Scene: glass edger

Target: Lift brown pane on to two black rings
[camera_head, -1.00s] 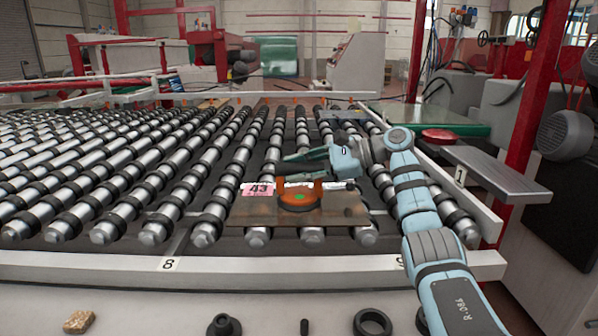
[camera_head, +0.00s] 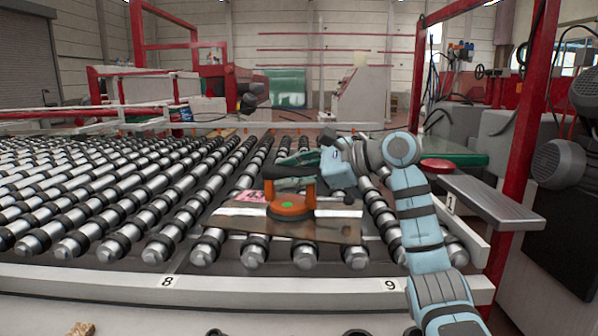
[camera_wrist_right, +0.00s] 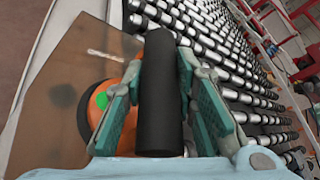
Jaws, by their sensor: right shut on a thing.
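The brown pane (camera_head: 335,230) is at the front of the roller bed, with an orange suction lifter (camera_head: 290,205) standing on it. In the right wrist view the pane (camera_wrist_right: 72,75) lies below the lifter (camera_wrist_right: 128,100). My right gripper (camera_head: 298,170) is at the lifter's top; its teal fingers are shut around the black handle (camera_wrist_right: 160,90). I cannot tell whether the pane is clear of the rollers. Dark tops of round things, apparently the black rings (camera_head: 357,332), just show at the bottom edge; the rest is cut off. My left gripper is not in view.
The roller bed (camera_head: 90,180) spreads to the left and back. Its white front rail (camera_head: 240,289) carries numbers 8 and 9. A pink label (camera_head: 252,196) is at the pane's back left. A grey shelf (camera_head: 490,200) and red post (camera_head: 520,150) stand at the right.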

